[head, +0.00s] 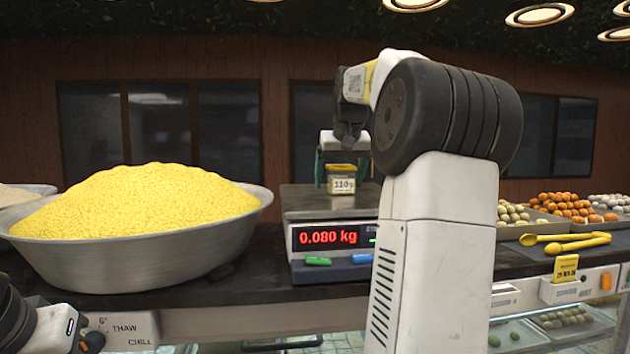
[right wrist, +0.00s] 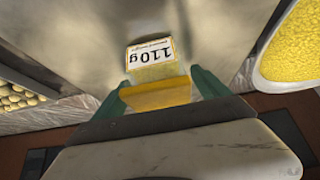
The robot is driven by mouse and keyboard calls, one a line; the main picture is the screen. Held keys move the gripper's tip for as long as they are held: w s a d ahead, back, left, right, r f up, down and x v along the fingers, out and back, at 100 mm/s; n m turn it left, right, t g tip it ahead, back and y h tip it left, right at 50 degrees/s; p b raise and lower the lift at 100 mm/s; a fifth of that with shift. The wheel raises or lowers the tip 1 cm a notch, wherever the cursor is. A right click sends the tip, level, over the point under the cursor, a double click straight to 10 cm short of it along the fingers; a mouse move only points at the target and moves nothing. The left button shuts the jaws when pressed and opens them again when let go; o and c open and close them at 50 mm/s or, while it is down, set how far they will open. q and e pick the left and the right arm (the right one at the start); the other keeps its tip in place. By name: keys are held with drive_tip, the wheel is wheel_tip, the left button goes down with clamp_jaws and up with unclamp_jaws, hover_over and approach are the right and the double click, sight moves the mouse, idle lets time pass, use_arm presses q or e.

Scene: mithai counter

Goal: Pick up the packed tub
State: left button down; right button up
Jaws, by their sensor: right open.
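The packed tub (head: 341,184) is a small box with a yellow lid and a white label reading 110g. It stands on the metal pan of the scale (head: 300,205), whose red display reads 0.080 kg. In the right wrist view the tub (right wrist: 152,68) is ahead, label visible. My right gripper (head: 341,172) is open, with one green finger on each side of the tub; the fingers (right wrist: 161,78) flank it in the wrist view too. Whether they touch it I cannot tell. My arm hides the scale's right side. My left gripper is not in view.
A wide metal bowl (head: 130,258) heaped with yellow grains stands left of the scale.

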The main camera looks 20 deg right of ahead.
drive_tip(key=c, duration=1.6)
